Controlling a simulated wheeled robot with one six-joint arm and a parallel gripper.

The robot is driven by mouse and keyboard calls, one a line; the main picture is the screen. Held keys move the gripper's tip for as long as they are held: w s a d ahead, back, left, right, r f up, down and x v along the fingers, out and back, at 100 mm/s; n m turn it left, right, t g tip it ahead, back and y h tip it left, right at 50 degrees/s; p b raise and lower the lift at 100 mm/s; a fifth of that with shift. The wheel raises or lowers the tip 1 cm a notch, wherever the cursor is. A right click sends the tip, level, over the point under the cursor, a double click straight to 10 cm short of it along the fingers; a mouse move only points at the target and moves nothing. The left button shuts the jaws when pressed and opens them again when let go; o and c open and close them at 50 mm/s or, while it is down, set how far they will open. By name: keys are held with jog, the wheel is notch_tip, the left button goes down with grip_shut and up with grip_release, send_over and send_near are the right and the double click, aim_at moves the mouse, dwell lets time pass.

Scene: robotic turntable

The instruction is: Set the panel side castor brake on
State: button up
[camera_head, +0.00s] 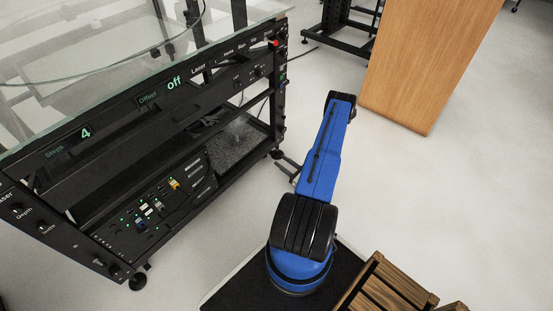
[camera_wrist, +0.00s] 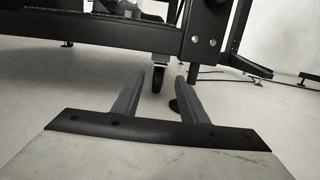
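The turntable's black frame (camera_head: 150,140) with its control panel stands at the left in the head view. One castor (camera_head: 138,281) is under its near corner and another (camera_head: 277,153) under its right end. In the wrist view a castor (camera_wrist: 160,66) stands on the floor beyond my gripper (camera_wrist: 160,77), seen between the two fingers. The fingers are apart, with nothing held. The castor looks farther off than the fingertips; no contact is visible.
A wooden cabinet (camera_head: 425,60) stands at the upper right, and slatted wooden crates (camera_head: 385,285) lie at the bottom right. A cable (camera_wrist: 215,80) lies on the floor right of the castor. The pale floor between the turntable and my base is clear.

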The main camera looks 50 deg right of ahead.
aim_at(273, 153)
jog(key=shift+s+d+f, duration=0.1)
jog(key=shift+s+f, duration=0.05)
jog(key=shift+s, duration=0.85)
jog(key=shift+s+d+f, duration=0.1)
jog(key=shift+s, duration=0.9)
jog(key=shift+c, duration=1.4)
jog(key=shift+g, duration=0.6)
jog(key=s+r, duration=0.1)
jog(key=s, duration=0.2)
jog(key=s+r, duration=0.1)
jog(key=s, duration=0.1)
jog(key=shift+d+r, duration=0.25)
jog(key=shift+r, duration=0.05)
jog(key=w, duration=0.5)
jog(key=w+a, duration=0.1)
jog(key=w, duration=1.1)
jog(key=shift+a+r, duration=0.1)
jog(key=shift+a, duration=0.15)
